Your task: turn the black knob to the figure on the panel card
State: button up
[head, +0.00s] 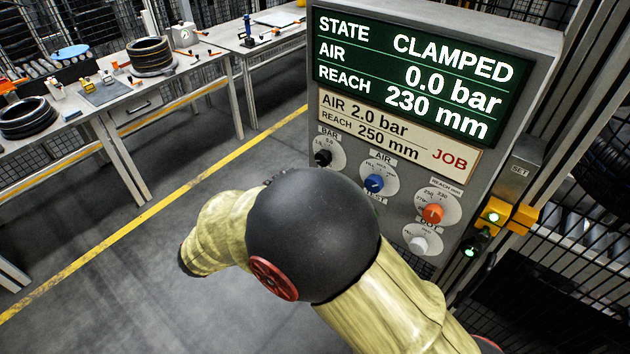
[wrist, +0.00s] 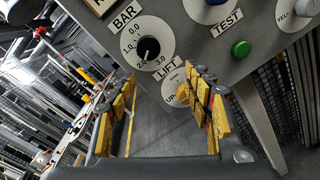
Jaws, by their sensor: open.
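The black knob (head: 322,158) sits on a white BAR dial at the panel's left, partly blocked by my arm in the head view. In the wrist view the knob (wrist: 149,47) shows whole, and its pale mark seems to point at 2.0. The panel card (head: 395,132) reads AIR 2.0 bar, REACH 250 mm. The screen (head: 415,75) reads CLAMPED, air 0.0 bar, reach 230 mm. My gripper (wrist: 166,76) is open and empty, with the knob just above its fingertips in the wrist view, apart from them. The head view hides my gripper.
A blue knob (head: 374,183), an orange knob (head: 433,214) and a white knob (head: 418,245) are on the same panel. A green TEST button (wrist: 241,48) and a yellow LIFT knob (wrist: 183,93) are close to the right finger. Workbenches stand well away at left.

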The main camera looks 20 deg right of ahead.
jog(key=w+d+r+n+b, duration=0.2)
jog(key=w+d+n+b, duration=0.2)
jog(key=d, duration=0.3)
jog(key=shift+w+d+r+n, duration=0.15)
jog(key=shift+w+d+n, duration=0.15)
jog(key=shift+w, duration=0.25)
jog(key=shift+a, duration=0.1)
jog(key=shift+c, duration=1.4)
jog(key=c, duration=0.8)
jog(key=shift+c, duration=0.4)
jog(key=shift+r+p, duration=0.1)
jog(key=shift+p, duration=0.4)
jog(key=o, duration=1.2)
jog(key=shift+c, duration=0.2)
